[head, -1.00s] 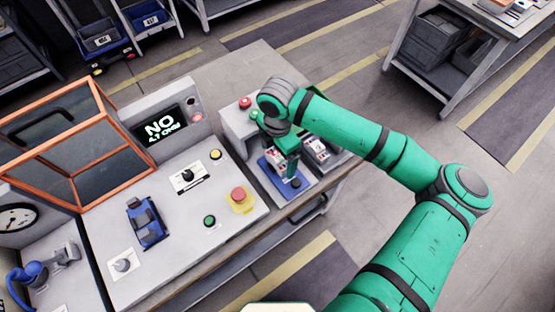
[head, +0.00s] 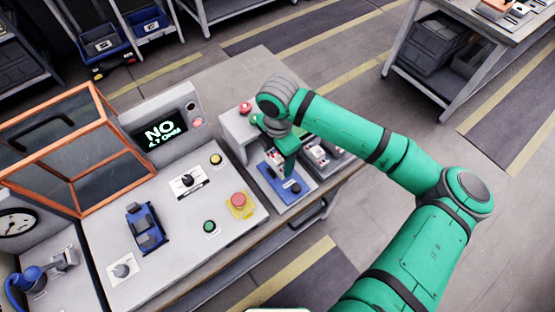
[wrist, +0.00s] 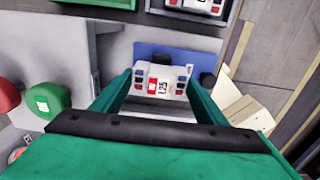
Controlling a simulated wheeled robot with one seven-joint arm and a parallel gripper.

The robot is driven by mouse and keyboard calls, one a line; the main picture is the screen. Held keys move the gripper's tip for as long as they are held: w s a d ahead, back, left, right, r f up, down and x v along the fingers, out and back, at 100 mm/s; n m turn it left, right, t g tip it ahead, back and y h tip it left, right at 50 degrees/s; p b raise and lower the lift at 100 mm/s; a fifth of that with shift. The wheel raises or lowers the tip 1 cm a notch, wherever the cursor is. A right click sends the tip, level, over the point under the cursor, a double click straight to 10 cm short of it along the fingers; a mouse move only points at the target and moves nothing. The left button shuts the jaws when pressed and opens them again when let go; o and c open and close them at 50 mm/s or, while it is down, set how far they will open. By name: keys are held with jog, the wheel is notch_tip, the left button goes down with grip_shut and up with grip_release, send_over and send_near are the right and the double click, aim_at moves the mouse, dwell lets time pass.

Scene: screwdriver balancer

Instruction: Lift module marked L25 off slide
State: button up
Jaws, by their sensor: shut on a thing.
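The module marked L25 (wrist: 161,82) is a pale block with a red patch and small blue and red marks. In the wrist view it sits between the two green fingers of my gripper (wrist: 160,90), which is shut on it. Below it is the blue slide (wrist: 148,50), seen again in the head view (head: 287,188). I cannot tell whether the module touches the slide. In the head view my arm partly hides the module (head: 275,158).
Another module (head: 318,154) sits on a grey slide to the right. A red button (head: 245,108) and a green button (wrist: 48,97) are close by. A panel with a display reading NO (head: 160,130), an orange-framed cover (head: 88,150) and a red stop button (head: 238,200) stand left.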

jog(key=s+d+r, duration=0.8)
jog(key=s+r, duration=0.3)
jog(key=shift+s+d, duration=0.15)
jog(key=shift+s, duration=0.1)
